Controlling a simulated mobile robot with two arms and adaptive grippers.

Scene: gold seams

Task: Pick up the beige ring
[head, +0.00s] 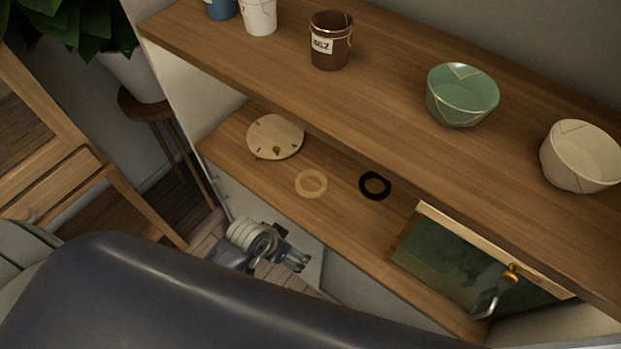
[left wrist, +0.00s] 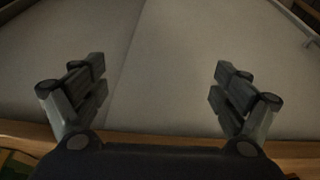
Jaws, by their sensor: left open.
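The beige ring (head: 311,195) lies flat on the lower wooden shelf (head: 340,225) in the head view. It is between a round beige disc and a black ring, apart from both. My left gripper (head: 298,262) is in front of the shelf's front edge, below the ring in the picture and apart from it. In the left wrist view my left gripper (left wrist: 158,85) is open, with nothing between its fingers; pale panels fill the view beyond. The ring is not seen in the left wrist view. My right gripper is not in view.
The black ring (head: 364,190) and the beige disc (head: 275,130) lie on the same shelf. A wood-edged dark green panel (head: 440,255) is at right. The upper shelf (head: 395,125) overhangs, bearing a brown mug (head: 329,50), green bowl (head: 460,100) and cream bowl (head: 570,165).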

